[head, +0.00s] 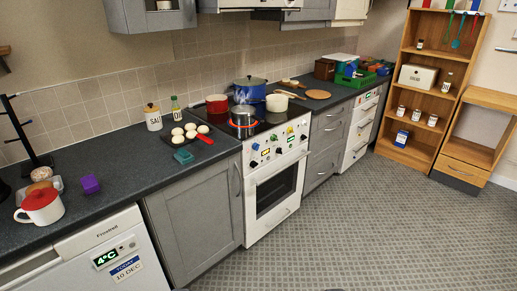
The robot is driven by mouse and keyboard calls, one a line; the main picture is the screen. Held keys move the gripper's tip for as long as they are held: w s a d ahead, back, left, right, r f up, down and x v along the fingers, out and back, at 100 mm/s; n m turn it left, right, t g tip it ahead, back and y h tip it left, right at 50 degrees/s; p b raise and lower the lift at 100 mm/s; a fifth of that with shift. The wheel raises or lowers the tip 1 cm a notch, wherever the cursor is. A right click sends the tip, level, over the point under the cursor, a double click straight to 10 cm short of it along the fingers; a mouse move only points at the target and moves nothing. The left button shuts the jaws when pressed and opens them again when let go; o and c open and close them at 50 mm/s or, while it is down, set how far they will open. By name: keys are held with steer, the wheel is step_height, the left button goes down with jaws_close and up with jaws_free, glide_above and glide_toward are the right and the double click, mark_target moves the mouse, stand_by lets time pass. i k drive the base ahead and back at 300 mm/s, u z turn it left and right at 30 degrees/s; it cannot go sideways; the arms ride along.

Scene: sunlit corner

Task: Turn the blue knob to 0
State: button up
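The white stove (277,185) stands in the middle of the counter run. Its sloped front panel carries several small knobs in different colours. The blue knob (256,147) appears to be near the panel's upper left. Its pointer and the marks around it are too small to read. Only two dark tips of my gripper (257,288) show at the bottom edge, set wide apart with nothing seen between them. The gripper is open and well short of the stove, not touching the knob.
A red pan (217,104), a blue pot (249,90) and another pot on a glowing ring (243,118) stand on the hob. A wooden shelf (425,85) stands right. The patterned floor (370,230) is clear.

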mark_target(255, 146)
steer(key=z, duration=0.35)
steer(key=i, duration=2.4)
steer(key=u, duration=0.6)
